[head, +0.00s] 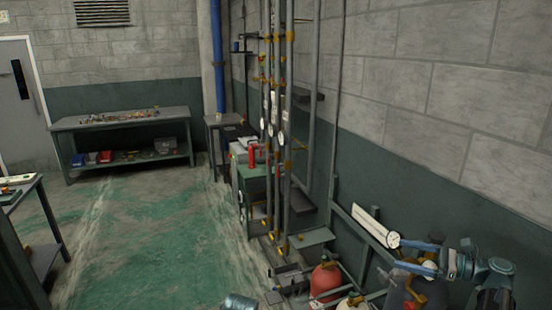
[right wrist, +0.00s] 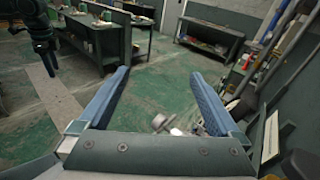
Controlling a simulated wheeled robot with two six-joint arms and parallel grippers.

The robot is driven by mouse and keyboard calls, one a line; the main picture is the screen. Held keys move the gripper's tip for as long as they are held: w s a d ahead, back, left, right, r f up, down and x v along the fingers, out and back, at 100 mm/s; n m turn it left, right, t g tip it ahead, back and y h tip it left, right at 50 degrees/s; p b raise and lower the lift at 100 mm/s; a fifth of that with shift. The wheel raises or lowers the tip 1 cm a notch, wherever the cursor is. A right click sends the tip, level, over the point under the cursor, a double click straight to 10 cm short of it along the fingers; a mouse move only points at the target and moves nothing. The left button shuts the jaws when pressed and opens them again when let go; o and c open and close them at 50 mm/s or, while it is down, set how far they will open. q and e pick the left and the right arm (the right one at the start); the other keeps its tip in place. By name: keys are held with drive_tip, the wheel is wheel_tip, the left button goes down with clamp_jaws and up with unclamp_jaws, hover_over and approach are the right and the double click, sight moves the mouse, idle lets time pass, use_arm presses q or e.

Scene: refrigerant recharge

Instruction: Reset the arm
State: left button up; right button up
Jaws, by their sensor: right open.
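My right gripper (head: 412,257) is at the lower right in the head view, its blue fingers pointing left over the cylinders by the wall. In the right wrist view the two fingers of this gripper (right wrist: 158,74) stand wide apart, with nothing held between them. A red cylinder (head: 325,280) stands below and left of it. A white round gauge (head: 393,240) shows at the fingertips; I cannot tell whether they touch. A dark arm part (right wrist: 40,30) hangs at the upper left of the right wrist view.
Vertical pipes (head: 288,130) with yellow fittings and gauges stand along the right wall. A green cabinet (head: 252,195) is behind them. A workbench (head: 120,121) with small parts stands at the back. A table (head: 22,190) is at left. The green floor (head: 150,240) between is clear.

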drive_tip(key=s+a+f+n+g+h, duration=0.2)
drive_tip(key=a+f+n+g, duration=0.35)
drive_tip(key=a, duration=0.65)
drive_tip(key=s+a+f+n+g+h, duration=0.1)
drive_tip(key=a+f+n+g+h, duration=0.15)
drive_tip(key=a+f+n, duration=0.75)
drive_tip(key=s+a+f+n+g+h, duration=0.1)
drive_tip(key=s+a+f+n+h, duration=0.1)
drive_tip(key=s+a+n+h, duration=0.3)
drive_tip(key=s+a+f+n+g+h+b, duration=0.1)
drive_tip(key=s+a+f+n+h, duration=0.2)
drive_tip(key=s+a+n+h, duration=0.2)
drive_tip(key=s+a+n, duration=0.2)
drive_tip(key=a, duration=0.1)
drive_tip(key=shift+a+f+h, duration=0.2)
drive_tip(key=shift+f+h, duration=0.1)
drive_tip(key=shift+h, duration=0.05)
drive_tip(key=shift+s+n, duration=0.1)
drive_tip(key=shift+n, duration=0.15)
